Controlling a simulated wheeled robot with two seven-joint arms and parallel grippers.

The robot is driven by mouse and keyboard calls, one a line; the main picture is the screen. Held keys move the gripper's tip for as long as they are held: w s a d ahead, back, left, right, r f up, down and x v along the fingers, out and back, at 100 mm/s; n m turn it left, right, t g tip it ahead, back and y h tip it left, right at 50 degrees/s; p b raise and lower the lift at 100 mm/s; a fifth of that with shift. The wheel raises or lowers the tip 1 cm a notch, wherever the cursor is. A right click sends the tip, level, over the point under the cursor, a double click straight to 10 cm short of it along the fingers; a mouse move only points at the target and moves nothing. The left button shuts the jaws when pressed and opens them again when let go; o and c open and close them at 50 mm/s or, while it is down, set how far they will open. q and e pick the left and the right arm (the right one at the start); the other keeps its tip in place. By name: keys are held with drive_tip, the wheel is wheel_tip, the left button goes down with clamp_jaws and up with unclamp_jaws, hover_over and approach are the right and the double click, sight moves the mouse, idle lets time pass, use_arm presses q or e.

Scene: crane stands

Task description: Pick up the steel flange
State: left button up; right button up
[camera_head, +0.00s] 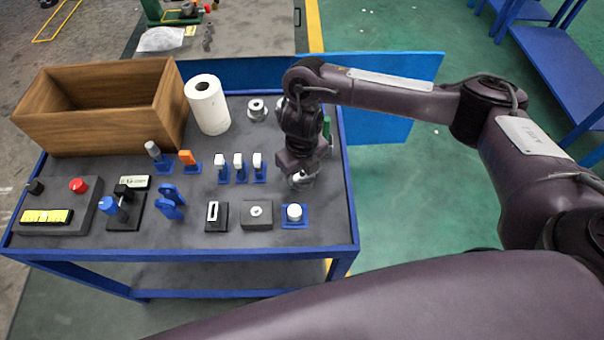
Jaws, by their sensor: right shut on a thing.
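My right gripper (301,174) is above the right side of the table, pointing down and shut on a small silvery round part, the steel flange (303,182). The fingers hide much of the flange, and I cannot tell its exact height over the table. A similar ring-shaped steel part (257,109) sits on the table right of the paper roll. My left gripper is not in view.
The blue-edged table (330,218) carries a wooden box (92,112), a white paper roll (207,104), several small parts on blue holders and a control box (60,208). A white round knob on a blue base (294,214) lies just in front of the gripper.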

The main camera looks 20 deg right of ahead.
sight(302, 174)
drive_tip(key=shift+r, duration=0.15)
drive_tip(key=shift+w+r, duration=0.1)
drive_tip(key=shift+r, duration=0.45)
wheel_tip(302, 174, up, 19)
drive_tip(key=p, duration=0.3)
drive_tip(key=shift+p, duration=0.35)
